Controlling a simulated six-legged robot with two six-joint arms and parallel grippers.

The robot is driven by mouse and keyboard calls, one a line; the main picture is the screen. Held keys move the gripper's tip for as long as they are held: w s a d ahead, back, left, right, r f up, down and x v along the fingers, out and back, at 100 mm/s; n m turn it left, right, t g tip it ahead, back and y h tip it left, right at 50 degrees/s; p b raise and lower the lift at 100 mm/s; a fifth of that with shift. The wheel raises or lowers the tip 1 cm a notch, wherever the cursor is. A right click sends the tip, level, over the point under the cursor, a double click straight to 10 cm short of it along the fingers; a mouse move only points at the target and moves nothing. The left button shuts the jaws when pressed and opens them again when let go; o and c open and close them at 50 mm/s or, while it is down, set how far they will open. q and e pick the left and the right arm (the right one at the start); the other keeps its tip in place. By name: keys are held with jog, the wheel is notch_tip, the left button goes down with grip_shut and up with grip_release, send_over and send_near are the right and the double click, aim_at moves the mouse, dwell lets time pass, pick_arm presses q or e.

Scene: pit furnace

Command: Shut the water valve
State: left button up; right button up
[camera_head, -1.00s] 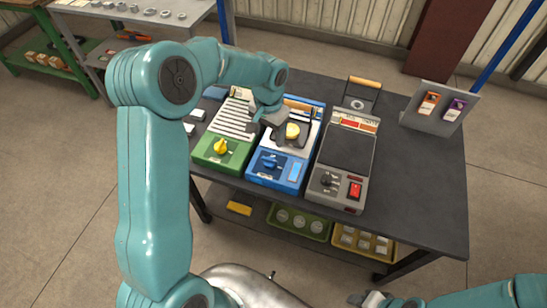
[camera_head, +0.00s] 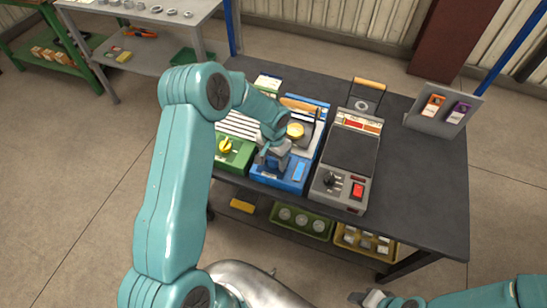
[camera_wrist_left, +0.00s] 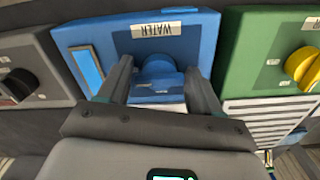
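The water valve is a blue knob (camera_wrist_left: 158,68) on the front panel of the blue unit (camera_head: 297,185), beside a label (camera_wrist_left: 158,30) reading WATER. My left gripper (camera_head: 272,160) is over that panel, fingers pointing down at the knob. In the left wrist view its two fingers (camera_wrist_left: 160,85) are spread apart, one on each side of the knob, with nothing clamped between them. I cannot tell if a finger touches it. In the head view the gripper hides most of the knob. My right gripper (camera_head: 370,298) is at the bottom edge, far from the table, its fingers unclear.
The green unit (camera_head: 238,158) with a yellow knob (camera_head: 225,146) stands left of the blue one; a grey unit (camera_head: 345,165) with a red switch (camera_head: 357,190) stands right.

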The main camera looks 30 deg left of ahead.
pick_arm(q)
jog(key=c, duration=0.6)
jog(key=shift+f+n+b, duration=0.15)
jog(key=shift+n+b, duration=0.25)
jog(key=shift+b, duration=0.3)
jog(key=n+b, duration=0.7)
jog(key=b, duration=0.2)
jog(key=shift+w, duration=0.1)
jog(key=n+b, duration=0.4)
jog(key=n, duration=0.1)
jog(key=shift+n, duration=0.4)
jog(key=shift+w+r+n+b, duration=0.15)
jog(key=shift+n+b, duration=0.4)
jog(key=shift+n, duration=0.55)
jog(key=shift+s+r+n+b, duration=0.1)
jog(key=shift+n+b, duration=0.4)
jog(key=shift+n, duration=0.6)
